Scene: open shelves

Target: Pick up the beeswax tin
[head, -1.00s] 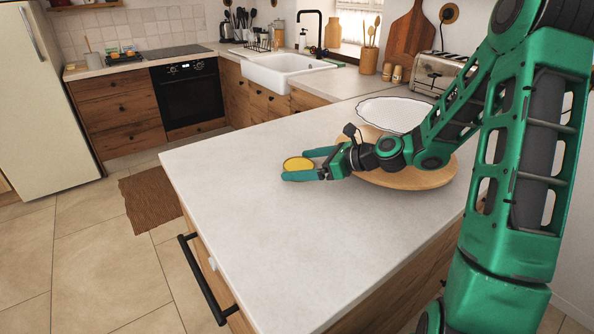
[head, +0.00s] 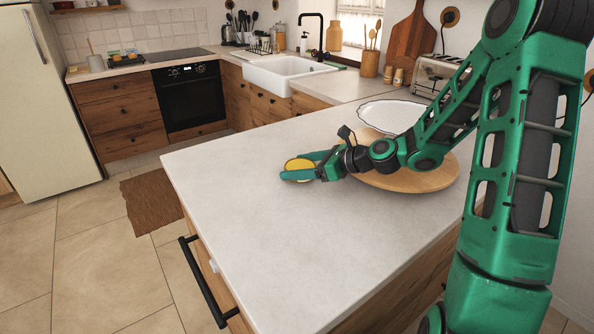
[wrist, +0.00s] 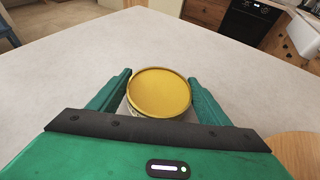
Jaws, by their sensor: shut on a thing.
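The beeswax tin is a round, low tin with a yellow lid (wrist: 159,92). In the head view the tin (head: 297,164) shows at the end of my arm, over the white counter, partly hidden by a finger. My gripper (wrist: 160,96) is shut on the tin, with one green finger on each side of it. In the head view my gripper (head: 300,168) reaches leftward, low over the counter. I cannot tell whether the tin still touches the counter.
A round wooden board (head: 408,180) lies under my forearm, with a white oval dish (head: 390,114) behind it. A toaster (head: 438,74) and wooden shakers stand at the back right. The white counter (head: 250,220) is clear to the left and front.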

